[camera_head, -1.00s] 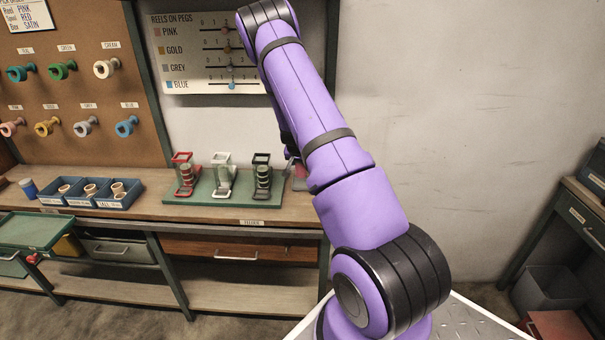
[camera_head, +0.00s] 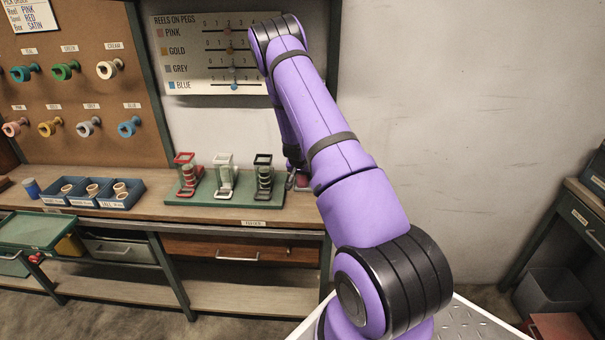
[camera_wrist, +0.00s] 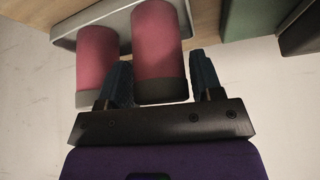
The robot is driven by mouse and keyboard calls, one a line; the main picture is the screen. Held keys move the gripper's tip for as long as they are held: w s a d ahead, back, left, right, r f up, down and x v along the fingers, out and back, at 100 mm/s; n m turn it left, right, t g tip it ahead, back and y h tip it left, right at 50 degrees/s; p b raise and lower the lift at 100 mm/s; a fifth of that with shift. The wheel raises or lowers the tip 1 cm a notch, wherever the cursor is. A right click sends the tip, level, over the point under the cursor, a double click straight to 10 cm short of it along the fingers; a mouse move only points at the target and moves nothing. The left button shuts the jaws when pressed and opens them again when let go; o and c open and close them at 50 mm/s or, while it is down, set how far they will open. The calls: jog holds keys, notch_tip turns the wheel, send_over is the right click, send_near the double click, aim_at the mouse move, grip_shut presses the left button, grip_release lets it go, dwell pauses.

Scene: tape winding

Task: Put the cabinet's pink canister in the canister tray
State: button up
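In the wrist view my gripper (camera_wrist: 163,85) has one finger on each side of a pink canister (camera_wrist: 157,45) with a grey end. In the head view the gripper is mostly hidden by my arm, near the right end of the bench.
A green board (camera_head: 213,198) with red, white and black stands is just left of the gripper on the bench. Blue boxes (camera_head: 125,195) sit farther left. A peg board of reels (camera_head: 70,70) hangs behind. The wall to the right is bare.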

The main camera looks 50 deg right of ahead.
jog(key=shift+r, duration=0.1)
jog(key=s+a+r+n+t+y, duration=0.1)
jog(key=s+a+r+n+y, duration=0.15)
jog(key=a+r, duration=0.85)
jog(key=s+a+r+n+t+y, duration=0.1)
jog(key=s+a+r, duration=0.3)
jog(key=a+r, duration=0.65)
jog(key=s+a+r+n+y, duration=0.25)
jog(key=a+r, duration=0.45)
jog(key=r, duration=0.7)
jog(key=s+a+r+n, duration=0.2)
jog(key=s+a+r, duration=0.1)
jog(key=s, duration=0.5)
jog(key=s+a+r+n, duration=0.2)
jog(key=s+a, duration=0.3)
jog(key=s, duration=0.4)
jog(key=s+a+r+n, duration=0.2)
jog(key=s+a+r, duration=0.2)
jog(key=s, duration=0.5)
jog(key=shift+a+h, duration=0.2)
jog(key=shift+h, duration=0.2)
